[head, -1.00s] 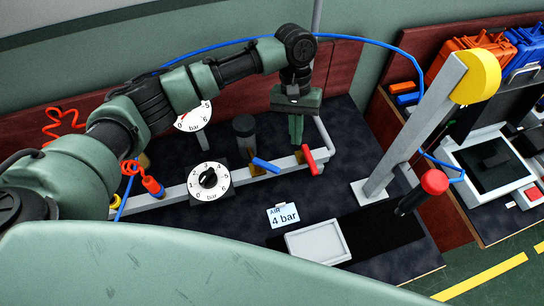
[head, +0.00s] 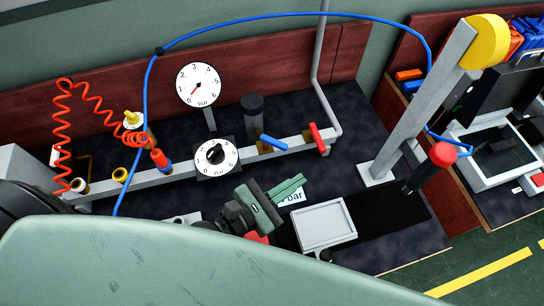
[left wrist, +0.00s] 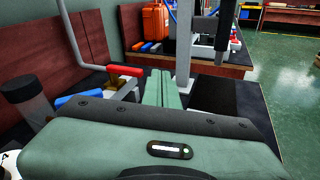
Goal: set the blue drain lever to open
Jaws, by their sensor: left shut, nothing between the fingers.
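The blue drain lever (head: 272,142) sits on a brass valve on the grey pipe (head: 180,172), slanting across the pipe toward the lower right. It also shows in the left wrist view (left wrist: 77,101), left of my fingers. The red lever (head: 317,137) is on the same pipe, to its right; it too shows in the left wrist view (left wrist: 126,70). My left gripper (head: 297,183) is shut and empty, in front of the pipe and apart from both levers. Its fingers partly cover the "4 bar" card (head: 292,197). My right gripper is not in view.
A regulator dial (head: 216,155) and a pressure gauge (head: 199,85) stand left of the levers. A dark cylinder (head: 252,112) stands behind the blue lever. A red coiled hose hangs at left.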

